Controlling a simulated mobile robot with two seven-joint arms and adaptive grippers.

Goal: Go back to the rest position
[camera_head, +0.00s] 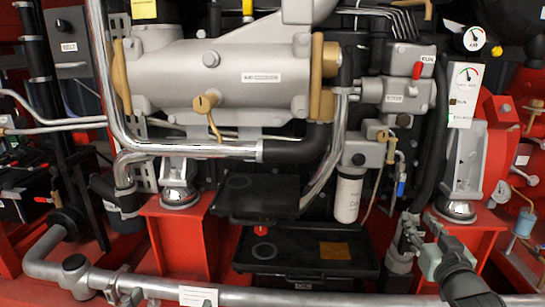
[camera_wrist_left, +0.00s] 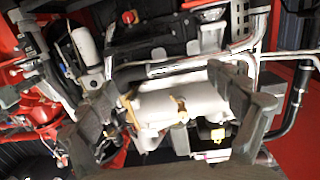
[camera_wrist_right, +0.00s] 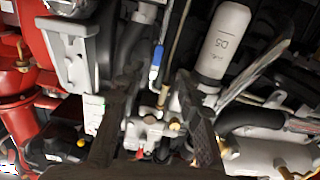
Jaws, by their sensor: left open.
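My right gripper (camera_head: 420,232) is at the lower right of the head view, in front of the red pump frame. In the right wrist view its two dark fingers (camera_wrist_right: 158,115) stand apart with nothing held between them. Behind them are brass fittings (camera_wrist_right: 165,97), a red handle (camera_wrist_right: 140,153) and a blue-handled valve (camera_wrist_right: 155,62). My left gripper shows only in the left wrist view, where its fingers (camera_wrist_left: 172,105) are spread wide and empty. The grey cylinder (camera_wrist_left: 160,107) of the engine lies behind the gap. I cannot make out the left gripper in the head view.
The large grey cylinder (camera_head: 225,75) fills the upper middle. A white filter (camera_head: 347,198) hangs right of centre. A black tray (camera_head: 305,250) sits low in the middle, and a grey pipe (camera_head: 250,296) crosses the front.

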